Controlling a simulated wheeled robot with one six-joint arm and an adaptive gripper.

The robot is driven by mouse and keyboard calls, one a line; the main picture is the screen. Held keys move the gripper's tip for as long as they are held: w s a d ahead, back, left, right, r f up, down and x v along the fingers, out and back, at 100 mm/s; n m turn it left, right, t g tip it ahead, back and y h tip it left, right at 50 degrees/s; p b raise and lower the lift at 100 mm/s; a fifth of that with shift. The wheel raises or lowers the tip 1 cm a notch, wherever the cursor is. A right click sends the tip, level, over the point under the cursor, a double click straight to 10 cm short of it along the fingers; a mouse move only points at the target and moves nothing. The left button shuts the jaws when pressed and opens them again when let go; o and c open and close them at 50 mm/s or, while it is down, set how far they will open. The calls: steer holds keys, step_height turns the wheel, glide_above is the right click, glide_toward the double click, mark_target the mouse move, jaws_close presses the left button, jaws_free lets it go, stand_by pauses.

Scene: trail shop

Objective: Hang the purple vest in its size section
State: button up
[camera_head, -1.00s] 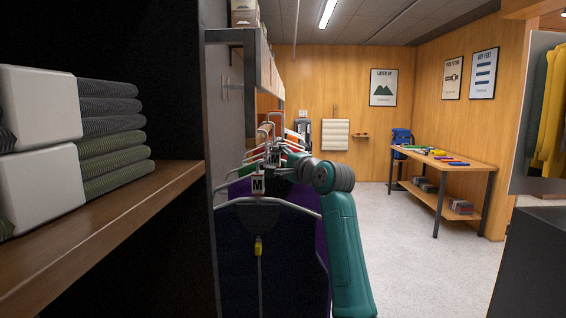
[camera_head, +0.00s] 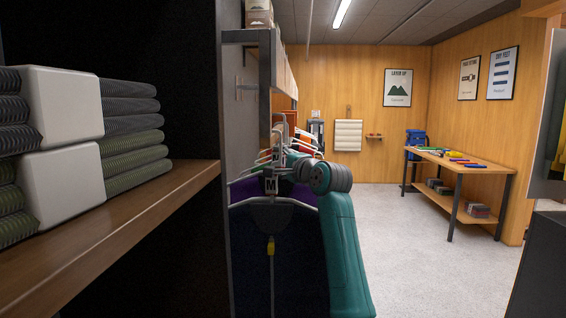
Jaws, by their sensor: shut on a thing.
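The purple vest (camera_head: 244,188) hangs behind a dark navy garment, so only its shoulders show. My gripper (camera_head: 284,168) is at the rail, close behind a size marker with the letter M (camera_head: 271,186). It is shut at hanger height on the purple vest; the marker, the hangers and my teal arm hide the exact grip. The dark navy garment (camera_head: 288,262), with a yellow zip pull, hangs in front on a white hanger. Whether the purple vest's hook rests on the rail cannot be told.
More hangers (camera_head: 279,143) with garments line up behind along the rack (camera_head: 264,75). A wooden shelf (camera_head: 150,222) with folded clothes stands close on the left. A wooden table (camera_head: 460,162) stands at the right back. The floor (camera_head: 410,240) between is clear.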

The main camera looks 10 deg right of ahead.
steer(key=shift+f, duration=0.1)
steer(key=shift+f, duration=1.5)
stand_by(0.3)
steer(key=o, duration=1.4)
steer(key=shift+f, duration=0.1)
